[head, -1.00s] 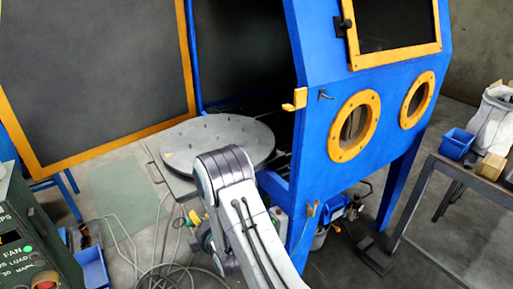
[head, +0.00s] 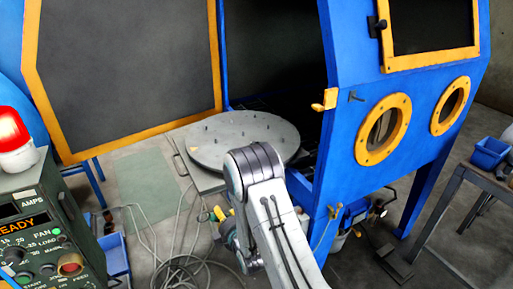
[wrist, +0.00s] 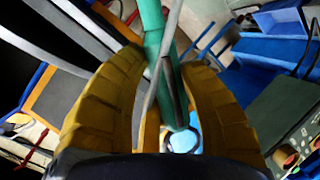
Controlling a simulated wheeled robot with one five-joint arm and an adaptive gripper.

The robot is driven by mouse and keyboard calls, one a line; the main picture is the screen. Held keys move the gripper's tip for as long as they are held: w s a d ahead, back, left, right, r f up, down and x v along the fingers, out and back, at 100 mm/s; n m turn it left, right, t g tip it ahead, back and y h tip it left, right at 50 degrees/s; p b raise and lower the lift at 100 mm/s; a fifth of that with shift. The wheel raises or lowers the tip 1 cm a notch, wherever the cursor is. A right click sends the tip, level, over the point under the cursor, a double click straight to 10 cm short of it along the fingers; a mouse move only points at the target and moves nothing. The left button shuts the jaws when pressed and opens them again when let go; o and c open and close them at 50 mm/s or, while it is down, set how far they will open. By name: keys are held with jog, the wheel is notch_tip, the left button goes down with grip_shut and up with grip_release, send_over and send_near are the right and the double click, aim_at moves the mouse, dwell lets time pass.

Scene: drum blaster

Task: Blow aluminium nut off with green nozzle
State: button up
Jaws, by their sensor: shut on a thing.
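The green nozzle (wrist: 151,25) stands between the two yellow fingers of my gripper (wrist: 160,68) in the wrist view. The fingers press in from both sides, so my gripper is shut on it. A thin grey rod or hose runs across it. In the head view my gripper (head: 222,214) is mostly hidden behind my arm, low in front of the round grey turntable (head: 215,155). Several small parts stand on the turntable. They are too small for me to tell which is the aluminium nut.
The blue cabinet (head: 352,170) stands right of the turntable, with its orange-framed door (head: 130,75) open at left. A control box (head: 35,215) with a red lamp (head: 15,135) is at the left. Hoses (head: 185,262) lie on the floor. A workbench (head: 470,185) stands right.

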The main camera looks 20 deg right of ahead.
jog(key=shift+r+p, duration=1.55)
jog(key=shift+r, duration=1.5)
